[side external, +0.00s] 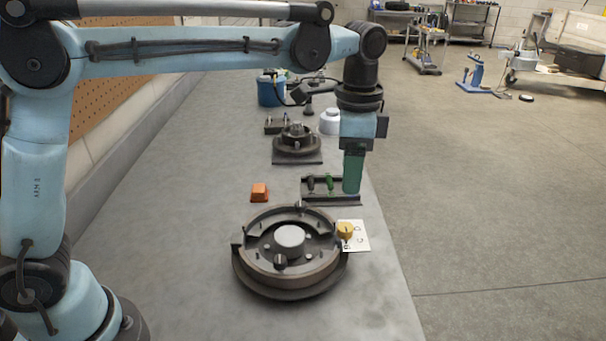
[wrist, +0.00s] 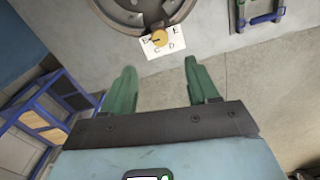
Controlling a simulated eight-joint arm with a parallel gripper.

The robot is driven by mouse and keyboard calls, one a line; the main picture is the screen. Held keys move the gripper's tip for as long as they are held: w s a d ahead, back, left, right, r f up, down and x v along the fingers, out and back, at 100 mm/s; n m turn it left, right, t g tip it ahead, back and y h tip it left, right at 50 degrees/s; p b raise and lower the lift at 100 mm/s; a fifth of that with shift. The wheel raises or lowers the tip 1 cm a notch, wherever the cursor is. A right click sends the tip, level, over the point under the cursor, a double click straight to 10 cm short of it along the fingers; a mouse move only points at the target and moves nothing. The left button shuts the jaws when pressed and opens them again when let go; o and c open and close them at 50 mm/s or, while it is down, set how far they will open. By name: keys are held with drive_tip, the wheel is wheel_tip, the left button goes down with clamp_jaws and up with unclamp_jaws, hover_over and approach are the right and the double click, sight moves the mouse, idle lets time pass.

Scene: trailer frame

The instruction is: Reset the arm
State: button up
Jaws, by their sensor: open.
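My gripper (side external: 352,176) hangs from the arm, pointing down above the right side of the grey bench (side external: 180,200). In the wrist view, the two green fingers of my gripper (wrist: 160,88) are spread apart with nothing between them. A round drum brake assembly (side external: 290,268) sits on the bench, nearer the camera than the gripper. A white lettered card (side external: 360,243) lies at its right edge with a yellow round knob-like piece (side external: 345,229) on it. The card (wrist: 152,50) and the yellow piece (wrist: 160,38) also show in the wrist view, ahead of the fingers.
A tray (side external: 318,197) with green- and dark-handled tools lies by the gripper. An orange block (side external: 259,192) sits left of it. A second round assembly (side external: 296,140), a white container (side external: 330,121) and a blue bin (side external: 270,90) stand farther back. The bench's near left is clear.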

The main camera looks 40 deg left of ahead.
idle(0.3)
drive_tip(key=s+a+f+n+t, duration=0.2)
drive_tip(key=s+a+n+t, duration=0.1)
drive_tip(key=s+a+n, duration=0.2)
drive_tip(key=s+a+f+n+t, duration=0.2)
drive_tip(key=s+a+n+t, duration=0.2)
drive_tip(key=s+a, duration=0.5)
drive_tip(key=shift+a+f+n, duration=0.25)
drive_tip(key=shift+a+n, duration=0.05)
drive_tip(key=shift+n, duration=0.6)
